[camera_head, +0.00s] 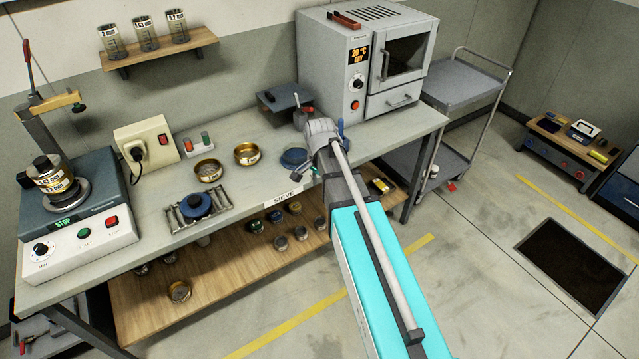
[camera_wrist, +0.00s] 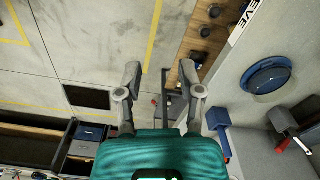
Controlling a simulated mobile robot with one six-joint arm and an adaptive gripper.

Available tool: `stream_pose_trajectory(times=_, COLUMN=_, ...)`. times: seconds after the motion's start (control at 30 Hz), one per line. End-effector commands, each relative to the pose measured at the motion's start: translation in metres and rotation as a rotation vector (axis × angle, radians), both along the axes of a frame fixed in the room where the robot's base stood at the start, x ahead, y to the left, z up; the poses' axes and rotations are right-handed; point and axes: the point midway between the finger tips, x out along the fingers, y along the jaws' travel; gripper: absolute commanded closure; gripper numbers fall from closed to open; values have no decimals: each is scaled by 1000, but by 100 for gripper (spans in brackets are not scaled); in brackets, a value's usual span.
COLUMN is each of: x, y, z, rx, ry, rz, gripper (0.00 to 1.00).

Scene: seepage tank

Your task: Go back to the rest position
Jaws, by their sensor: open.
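My gripper (camera_wrist: 162,80) shows in the wrist view with its two fingers spread apart and nothing between them. Behind the fingers are the floor and the edge of the wooden lower shelf. In the head view my teal arm reaches from the lower right up to the bench's right front part, and its far end hides the gripper's fingers. A round blue lid or dish (camera_wrist: 267,75) lies on the bench beside the gripper; it also shows in the head view (camera_head: 293,158).
The grey bench (camera_head: 250,190) carries an oven (camera_head: 345,75), a shaker with stacked sieves (camera_head: 60,190), brass sieves (camera_head: 247,153) and a rack with a blue lid (camera_head: 197,205). A trolley (camera_head: 465,85) stands right of it. Open floor with a dark pit (camera_head: 570,265) lies at right.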

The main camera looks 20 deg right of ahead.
Motion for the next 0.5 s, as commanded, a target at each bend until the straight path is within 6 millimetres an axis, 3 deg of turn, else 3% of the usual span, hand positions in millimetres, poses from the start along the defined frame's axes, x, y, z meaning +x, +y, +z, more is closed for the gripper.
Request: stream_pose_trajectory(times=0.5, x=-3, y=2, z=0, rx=0, ry=0, rz=19, gripper=51)
